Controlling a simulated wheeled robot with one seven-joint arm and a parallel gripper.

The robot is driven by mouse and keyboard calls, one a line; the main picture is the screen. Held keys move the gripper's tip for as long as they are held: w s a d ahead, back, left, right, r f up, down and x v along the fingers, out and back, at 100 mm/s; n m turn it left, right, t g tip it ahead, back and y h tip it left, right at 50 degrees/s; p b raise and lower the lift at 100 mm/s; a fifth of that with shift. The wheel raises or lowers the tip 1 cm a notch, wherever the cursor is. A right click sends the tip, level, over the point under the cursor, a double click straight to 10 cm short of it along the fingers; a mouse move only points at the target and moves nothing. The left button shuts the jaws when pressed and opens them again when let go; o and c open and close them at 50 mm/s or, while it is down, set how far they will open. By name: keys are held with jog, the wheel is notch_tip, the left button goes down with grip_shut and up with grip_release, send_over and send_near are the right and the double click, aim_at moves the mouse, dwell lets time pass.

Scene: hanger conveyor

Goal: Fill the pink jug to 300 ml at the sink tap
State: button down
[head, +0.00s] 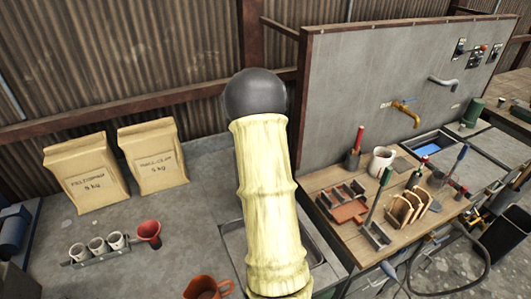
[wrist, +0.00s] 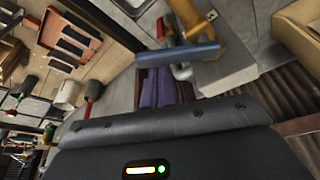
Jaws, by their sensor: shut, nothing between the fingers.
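In the wrist view, my gripper (wrist: 163,88) shows as two purple fingers side by side, shut with nothing between them. A brass tap (head: 404,113) sticks out of the grey wall panel above the sink (head: 432,143). In the wrist view the tap (wrist: 203,35) is close beyond my fingers, with a blue bar (wrist: 182,52) across it; contact cannot be told. No jug is clearly pink. A pale mug-like vessel (head: 382,160) stands on the wooden bench left of the sink. An orange-red jug (head: 207,289) is at the bottom edge, partly cut off. Any fill level is hidden.
Wooden racks (head: 405,207) and upright tools crowd the bench. A grey spout (head: 443,82) and switches are on the wall panel. Two paper sacks (head: 153,157), a cup rack (head: 97,257) and a red funnel (head: 149,231) stand on the left counter. My arm hides the middle.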

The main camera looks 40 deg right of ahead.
jog(key=shift+w, duration=0.15)
jog(key=shift+w+d+p, duration=0.1)
jog(key=shift+w+p, duration=0.25)
jog(key=shift+w, duration=0.3)
jog(key=shift+d, duration=0.1)
notch_tip(320, 180, up, 9)
jog(key=b, duration=0.2)
jog(key=shift+w+d+r+b, duration=0.2)
jog(key=shift+b, duration=0.2)
dwell(0.6)
dwell(1.2)
